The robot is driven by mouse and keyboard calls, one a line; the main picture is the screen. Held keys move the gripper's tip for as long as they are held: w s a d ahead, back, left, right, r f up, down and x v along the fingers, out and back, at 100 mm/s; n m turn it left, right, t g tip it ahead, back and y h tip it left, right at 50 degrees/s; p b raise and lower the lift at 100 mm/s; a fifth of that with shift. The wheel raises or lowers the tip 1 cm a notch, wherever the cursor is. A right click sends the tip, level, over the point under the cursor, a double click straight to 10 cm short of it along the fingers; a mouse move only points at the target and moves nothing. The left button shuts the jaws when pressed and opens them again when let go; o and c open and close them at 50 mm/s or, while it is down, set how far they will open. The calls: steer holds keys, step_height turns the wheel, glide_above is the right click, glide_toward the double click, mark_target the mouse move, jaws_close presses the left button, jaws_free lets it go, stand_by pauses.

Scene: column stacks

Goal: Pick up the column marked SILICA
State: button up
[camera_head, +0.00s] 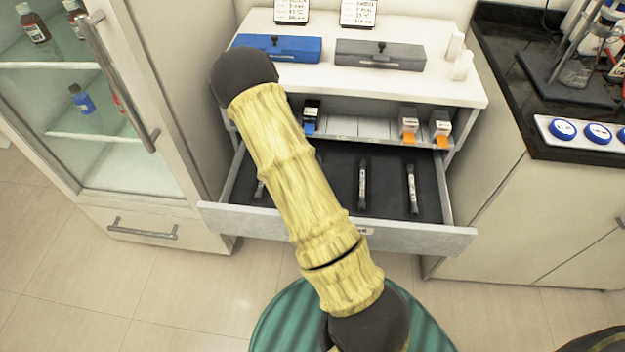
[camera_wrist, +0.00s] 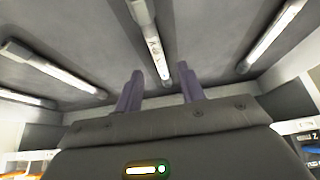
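The open drawer (camera_head: 335,228) has a dark lining and holds several slim columns, apart from each other. In the head view, one column (camera_head: 362,185) lies right of my arm, another (camera_head: 411,188) lies further right, and part of a third (camera_head: 259,190) shows at the left. I cannot read SILICA on any label. In the wrist view, my gripper (camera_wrist: 160,87) has two purple fingers spread apart. A white-labelled column (camera_wrist: 153,45) lines up with the gap between them; I cannot tell whether it is between or beyond them. My arm hides the gripper in the head view.
Other columns (camera_wrist: 50,67) (camera_wrist: 272,36) lie at either side in the wrist view. Above the drawer, a shelf (camera_head: 372,130) holds small boxes. A blue case (camera_head: 277,48) and a grey case (camera_head: 380,55) sit on top. A glass cabinet stands left, a black counter (camera_head: 500,60) right.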

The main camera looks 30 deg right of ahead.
steer(key=x, duration=0.4)
steer(key=shift+w+d+b, duration=0.1)
steer(key=shift+b, duration=0.2)
jaws_close()
